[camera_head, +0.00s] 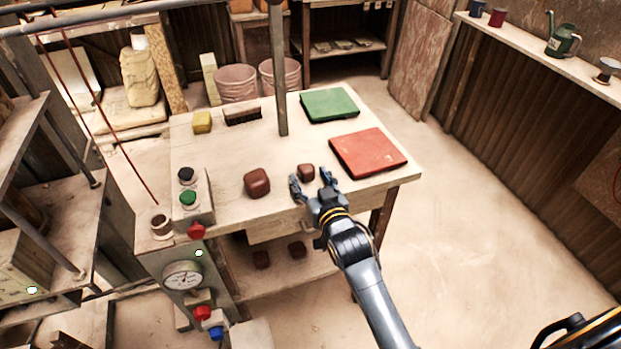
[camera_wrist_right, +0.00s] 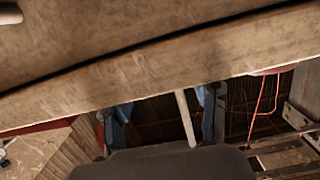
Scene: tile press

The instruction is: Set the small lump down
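The small lump (camera_head: 306,172), a brown rounded block, shows on the worktable between and just beyond the fingertips of my right gripper (camera_head: 311,180). The fingers are spread, with a gap visible on the lump's right side; contact on its left side is unclear. A larger brown lump (camera_head: 257,183) sits on the table to the left. In the right wrist view the fingers show partly around (camera_wrist_right: 165,120), and I cannot make out the small lump there. My left gripper is not in view.
A red tile mould or pad (camera_head: 368,152) and a green one (camera_head: 330,105) lie on the table (camera_head: 225,150) behind. A metal post (camera_head: 279,80) rises behind the lumps. A button box (camera_head: 190,200) stands at the left.

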